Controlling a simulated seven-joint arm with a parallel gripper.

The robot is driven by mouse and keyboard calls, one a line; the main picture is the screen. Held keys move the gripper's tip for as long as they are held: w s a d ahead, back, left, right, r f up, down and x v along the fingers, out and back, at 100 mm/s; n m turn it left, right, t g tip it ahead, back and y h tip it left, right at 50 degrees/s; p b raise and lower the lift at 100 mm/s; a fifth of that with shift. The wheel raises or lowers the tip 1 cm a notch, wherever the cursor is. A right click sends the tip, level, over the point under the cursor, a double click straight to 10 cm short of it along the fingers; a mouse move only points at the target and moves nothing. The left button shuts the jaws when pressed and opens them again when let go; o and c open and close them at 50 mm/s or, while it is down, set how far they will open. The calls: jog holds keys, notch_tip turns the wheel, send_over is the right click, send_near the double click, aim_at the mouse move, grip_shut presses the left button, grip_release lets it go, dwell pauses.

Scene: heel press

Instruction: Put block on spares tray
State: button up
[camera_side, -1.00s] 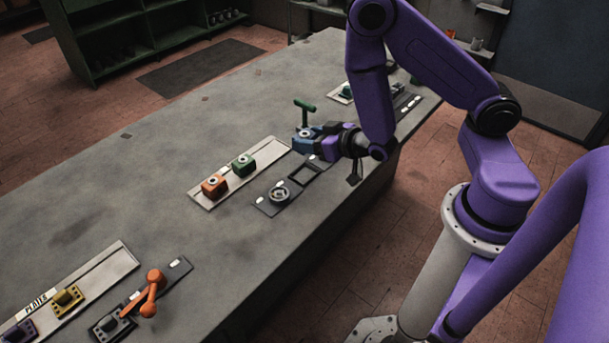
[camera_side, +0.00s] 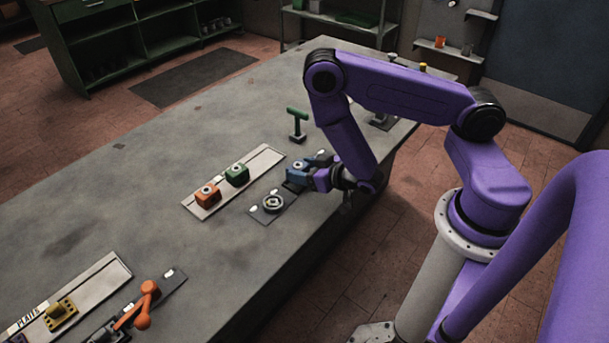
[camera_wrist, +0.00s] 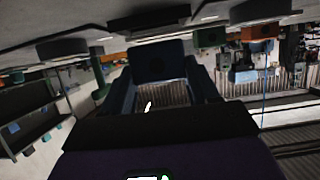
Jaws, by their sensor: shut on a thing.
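My gripper (camera_side: 308,176) is shut on a blue block (camera_side: 295,172) at the right edge of the bench in the side view. The block also shows between the jaws in the wrist view (camera_wrist: 158,62). It is over or at the right end of a dark plate (camera_side: 256,215) that carries a round grey fixture (camera_side: 273,202). I cannot tell whether the block touches the plate. An orange block (camera_side: 208,197) and a green block (camera_side: 236,175) stand on a pale strip tray (camera_side: 266,158) to the left. No tray is readably marked as the spares tray.
A green T-handle (camera_side: 297,115) stands on the bench just behind the block. An orange lever (camera_side: 147,300) and a pale plates tray (camera_side: 105,275) with a yellow part (camera_side: 61,313) lie at the lower left. The bench's left middle is clear.

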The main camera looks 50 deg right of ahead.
jog(key=shift+f, duration=1.05)
jog(key=shift+f, duration=0.2)
jog(key=o, duration=1.2)
